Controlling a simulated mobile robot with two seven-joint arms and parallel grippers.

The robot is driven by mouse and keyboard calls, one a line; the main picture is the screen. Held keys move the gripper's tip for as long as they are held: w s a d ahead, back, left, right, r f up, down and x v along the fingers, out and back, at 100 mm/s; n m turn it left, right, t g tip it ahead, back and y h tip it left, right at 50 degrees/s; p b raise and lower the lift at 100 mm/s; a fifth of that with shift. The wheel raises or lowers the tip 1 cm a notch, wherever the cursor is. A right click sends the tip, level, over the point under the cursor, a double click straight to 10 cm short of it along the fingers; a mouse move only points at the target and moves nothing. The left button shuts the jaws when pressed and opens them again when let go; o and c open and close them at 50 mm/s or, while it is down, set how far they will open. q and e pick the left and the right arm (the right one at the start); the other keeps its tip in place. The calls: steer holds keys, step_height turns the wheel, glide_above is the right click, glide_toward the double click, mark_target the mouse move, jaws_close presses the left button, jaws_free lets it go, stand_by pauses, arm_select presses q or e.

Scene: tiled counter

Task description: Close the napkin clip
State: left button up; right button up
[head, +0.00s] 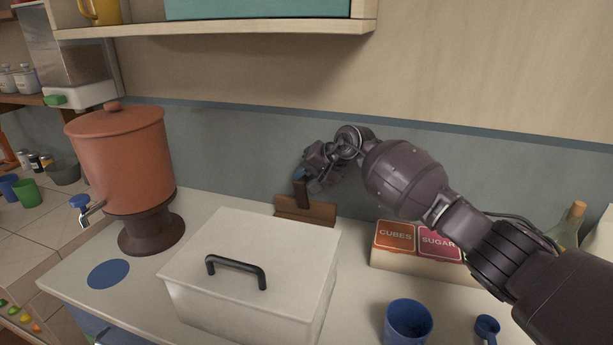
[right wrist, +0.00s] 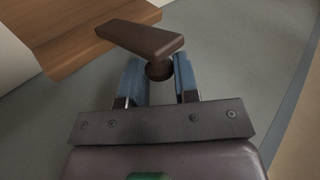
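The napkin clip has a wooden base (head: 318,212) on the counter behind the white box, with a dark brown arm (head: 300,194) standing up from it. In the right wrist view the arm (right wrist: 145,38) lies across the top, just beyond the fingertips. Its round end (right wrist: 158,71) shows between them. My right gripper (head: 307,176) is at the top of the arm, its blue fingers (right wrist: 158,80) apart with grey background between them. I cannot tell whether either finger touches the round end. My left gripper is not in view.
A white lidded box (head: 250,240) with a black handle stands in front of the clip. A terracotta dispenser (head: 125,165) is at left. A box of sugar packets (head: 397,238) and a blue cup (head: 408,322) are at right. The wall is close behind.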

jaws_close()
steer(key=shift+s, duration=0.1)
steer(key=shift+s+a+n+t, duration=0.1)
steer(key=shift+s+n+t, duration=0.2)
steer(key=shift+s+t, duration=0.25)
steer(key=shift+s+a+f+n+t+h+p, duration=0.25)
steer(key=shift+s+a+n+t+h+p, duration=0.1)
steer(key=shift+s+t, duration=0.2)
steer(key=o, duration=0.6)
jaws_free()
steer(key=shift+c, duration=0.2)
